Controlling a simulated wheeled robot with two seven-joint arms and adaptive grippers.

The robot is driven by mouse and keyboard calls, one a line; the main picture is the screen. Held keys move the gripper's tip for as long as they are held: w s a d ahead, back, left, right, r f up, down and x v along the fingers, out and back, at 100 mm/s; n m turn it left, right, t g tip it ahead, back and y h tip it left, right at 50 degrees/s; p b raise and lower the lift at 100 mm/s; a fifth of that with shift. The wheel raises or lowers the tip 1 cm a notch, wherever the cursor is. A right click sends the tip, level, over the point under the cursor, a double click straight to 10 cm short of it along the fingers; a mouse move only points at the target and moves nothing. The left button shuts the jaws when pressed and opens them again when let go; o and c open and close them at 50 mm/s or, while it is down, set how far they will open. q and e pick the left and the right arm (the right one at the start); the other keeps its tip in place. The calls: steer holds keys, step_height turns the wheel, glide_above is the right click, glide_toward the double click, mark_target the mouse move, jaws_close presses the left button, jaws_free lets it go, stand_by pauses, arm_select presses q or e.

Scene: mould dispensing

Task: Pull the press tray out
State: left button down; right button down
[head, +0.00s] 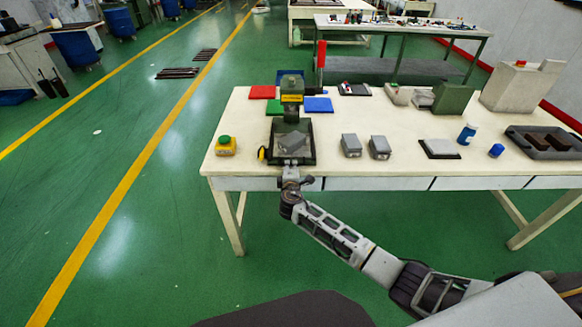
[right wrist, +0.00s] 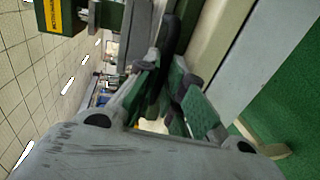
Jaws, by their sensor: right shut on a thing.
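The press (head: 291,100) is a green machine with a yellow label near the left part of the table; its labelled part also shows at the top left of the right wrist view (right wrist: 62,16). The dark press tray (head: 311,148) lies in front of it, with a grey block (head: 292,141) on it. My right gripper (head: 291,168) is at the tray's front edge. In the right wrist view my right gripper (right wrist: 170,72) is shut on the tray's black handle (right wrist: 172,38). My left gripper is not in view.
Two grey blocks (head: 351,145) (head: 379,147) stand right of the tray. A yellow button box (head: 225,146) with a green top is to its left. Red, green and blue pads lie behind. The table's front edge (head: 400,183) runs just below the tray.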

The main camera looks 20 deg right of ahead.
steer(key=shift+s+a+f, duration=0.2)
steer(key=shift+s, duration=0.4)
steer(key=c, duration=1.8)
jaws_free()
steer(key=shift+v, duration=6.2)
steer(key=shift+w+r, duration=0.1)
steer(key=shift+r, duration=0.05)
